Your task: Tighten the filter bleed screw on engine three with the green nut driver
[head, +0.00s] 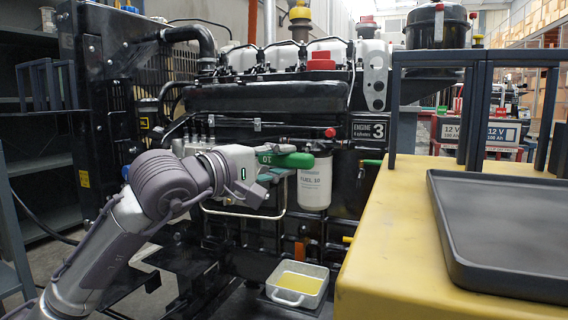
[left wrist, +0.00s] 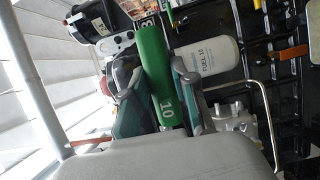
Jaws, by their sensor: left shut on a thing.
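My left gripper (head: 258,178) is shut on the green nut driver (head: 292,160), marked 10, in front of engine three (head: 262,98). The driver lies about level, its far end at the top of the white fuel filter (head: 315,184). In the left wrist view the green driver (left wrist: 153,62) sits between the two fingers of my left gripper (left wrist: 160,105), and the fuel filter (left wrist: 208,62) is beside it. I cannot make out the bleed screw, nor whether the driver touches it. My right gripper is not in view.
A metal pan (head: 298,297) with yellow liquid stands below the filter. A yellow cabinet (head: 385,245) with a dark tray (head: 505,225) and a dark frame fills the right side. Pipes and a green-handled part (head: 372,162) are right of the filter.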

